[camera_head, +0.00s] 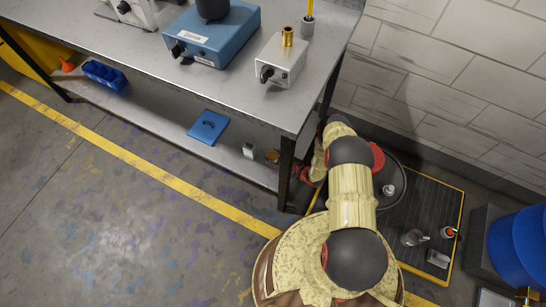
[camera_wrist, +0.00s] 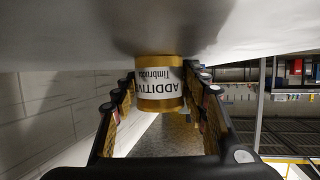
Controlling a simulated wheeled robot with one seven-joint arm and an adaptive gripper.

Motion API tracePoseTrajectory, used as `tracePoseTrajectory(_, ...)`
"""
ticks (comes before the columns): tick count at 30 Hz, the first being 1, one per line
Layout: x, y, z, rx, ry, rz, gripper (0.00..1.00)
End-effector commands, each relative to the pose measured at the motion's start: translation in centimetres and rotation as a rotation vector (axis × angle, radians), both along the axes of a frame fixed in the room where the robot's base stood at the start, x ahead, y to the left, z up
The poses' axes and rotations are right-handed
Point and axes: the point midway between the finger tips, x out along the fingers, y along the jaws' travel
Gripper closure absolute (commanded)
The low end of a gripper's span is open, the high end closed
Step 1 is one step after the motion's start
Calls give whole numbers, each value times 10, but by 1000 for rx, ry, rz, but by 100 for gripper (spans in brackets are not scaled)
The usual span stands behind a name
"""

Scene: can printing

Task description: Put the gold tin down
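The gold tin (camera_wrist: 160,98) has a white label and sits between the fingertips of my gripper (camera_wrist: 160,90) in the wrist view. A fingertip lies close against each side, and the grip looks shut on it. A pale grey surface (camera_wrist: 250,30) fills the top of that view and meets the tin's upper end in the picture; I cannot tell whether they touch. In the head view a small brown-gold item, likely this tin (camera_head: 272,156), shows at the lower shelf's right end. My gripper is mostly hidden there behind the table leg.
The workbench (camera_head: 130,50) has a lower shelf (camera_head: 165,133) carrying a blue plate (camera_head: 209,127) and a blue bin (camera_head: 104,75). A table leg (camera_head: 287,172) stands close to my arm. A dark drum (camera_head: 392,207) is to the right. The shelf's middle has free room.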

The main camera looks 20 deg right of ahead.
Motion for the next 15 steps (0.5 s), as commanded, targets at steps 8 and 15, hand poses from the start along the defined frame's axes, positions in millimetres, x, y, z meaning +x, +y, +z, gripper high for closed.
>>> tracePoseTrajectory(8,0,0,0,0,0,0,40)
tracePoseTrajectory(15,0,0,0,0,0,0,40)
